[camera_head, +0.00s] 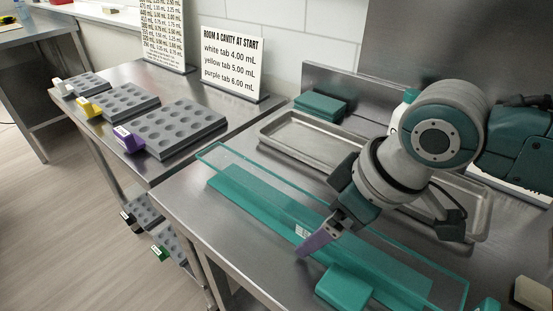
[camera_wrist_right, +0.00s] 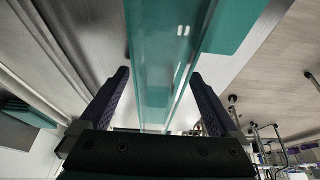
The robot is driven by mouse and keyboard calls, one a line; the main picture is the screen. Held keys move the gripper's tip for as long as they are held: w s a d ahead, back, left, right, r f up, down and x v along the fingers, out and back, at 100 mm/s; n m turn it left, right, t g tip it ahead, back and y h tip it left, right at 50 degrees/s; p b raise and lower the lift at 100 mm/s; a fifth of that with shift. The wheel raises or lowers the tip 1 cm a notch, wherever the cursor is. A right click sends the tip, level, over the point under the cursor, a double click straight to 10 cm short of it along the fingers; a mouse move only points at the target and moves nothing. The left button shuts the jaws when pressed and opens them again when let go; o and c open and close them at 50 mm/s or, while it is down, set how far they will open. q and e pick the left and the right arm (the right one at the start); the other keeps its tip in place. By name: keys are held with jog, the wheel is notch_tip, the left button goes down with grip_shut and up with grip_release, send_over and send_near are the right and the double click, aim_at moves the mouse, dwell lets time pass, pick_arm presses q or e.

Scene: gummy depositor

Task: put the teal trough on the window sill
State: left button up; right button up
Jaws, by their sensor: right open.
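The teal trough (camera_head: 262,203) is long, with clear greenish upper edges and a solid teal strip along its length. It lies diagonally across the front of the steel table in the head view. My right gripper (camera_head: 314,242) points down over the middle of the trough, its purple fingers partly hidden. In the right wrist view my right gripper (camera_wrist_right: 160,75) is open, and the trough (camera_wrist_right: 155,60) runs between its fingers. Contact cannot be told. My left gripper is not in view. I cannot make out the window sill with certainty.
A metal tray (camera_head: 290,127) lies behind the trough. Teal blocks stand at the tray's far left (camera_head: 320,107) and at the trough's near side (camera_head: 345,287). Cavity molds with purple (camera_head: 180,127), yellow and white tabs stand on the left table, with a sign (camera_head: 232,66) behind them.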

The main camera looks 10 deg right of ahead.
jog(key=shift+w+a+f, duration=0.1)
jog(key=shift+f, duration=0.15)
grip_shut()
dwell(0.7)
